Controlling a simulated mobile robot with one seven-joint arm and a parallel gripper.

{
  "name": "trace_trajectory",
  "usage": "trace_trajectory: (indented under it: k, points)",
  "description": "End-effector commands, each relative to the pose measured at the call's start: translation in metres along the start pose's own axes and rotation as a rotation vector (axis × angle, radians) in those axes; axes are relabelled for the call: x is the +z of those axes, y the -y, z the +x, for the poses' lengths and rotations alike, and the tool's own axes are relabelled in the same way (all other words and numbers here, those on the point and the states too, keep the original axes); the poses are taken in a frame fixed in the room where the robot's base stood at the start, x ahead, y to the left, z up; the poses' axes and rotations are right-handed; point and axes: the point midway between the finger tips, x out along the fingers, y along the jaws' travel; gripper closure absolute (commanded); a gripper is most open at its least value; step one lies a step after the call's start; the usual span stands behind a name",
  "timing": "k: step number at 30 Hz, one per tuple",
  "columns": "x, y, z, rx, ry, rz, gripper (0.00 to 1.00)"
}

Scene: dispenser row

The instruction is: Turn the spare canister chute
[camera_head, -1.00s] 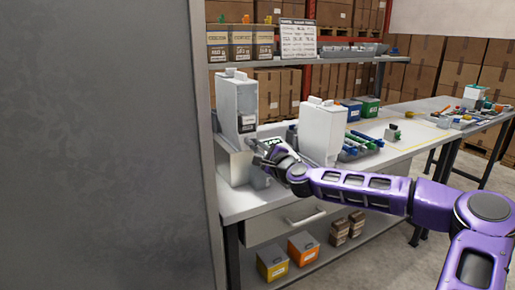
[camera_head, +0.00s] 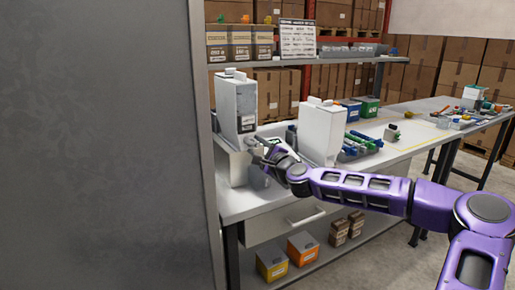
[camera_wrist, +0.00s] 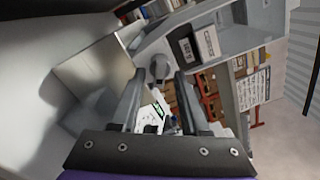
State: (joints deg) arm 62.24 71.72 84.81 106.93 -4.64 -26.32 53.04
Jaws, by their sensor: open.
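A tall grey canister dispenser (camera_head: 237,105) stands at the left end of the bench, with a pale grey base or chute part (camera_head: 233,162) under it. A white canister dispenser (camera_head: 322,133) stands to its right. I cannot tell which is the spare one. My gripper (camera_head: 266,154) is at the front right of the grey dispenser's lower part and partly hides it. In the wrist view my gripper (camera_wrist: 160,74) is open, and a small rounded grey knob-like part (camera_wrist: 158,68) shows between the fingertips. I cannot tell whether the fingers touch it.
A large grey panel (camera_head: 105,145) fills the left of the head view, close to the bench end. Green and blue parts (camera_head: 360,143) and small bins (camera_head: 367,107) lie to the right on the bench. A drawer (camera_head: 285,222) is below. A shelf with boxes (camera_head: 238,42) stands behind.

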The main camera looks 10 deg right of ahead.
Motion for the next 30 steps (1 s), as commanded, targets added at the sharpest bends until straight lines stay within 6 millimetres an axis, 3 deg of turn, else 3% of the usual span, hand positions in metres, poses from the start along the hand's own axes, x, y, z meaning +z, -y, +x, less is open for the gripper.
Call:
trace_trajectory:
  k: [5, 8, 21, 30]
  points:
    - [-0.001, 0.001, -0.009, -0.001, -0.002, 0.000, 0.55]
    - [-0.001, 0.001, -0.024, -0.001, -0.002, 0.000, 0.55]
    - [-0.001, 0.001, -0.121, -0.001, -0.002, 0.001, 0.55]
    - [-0.001, 0.001, -0.165, -0.001, -0.001, 0.001, 0.55]
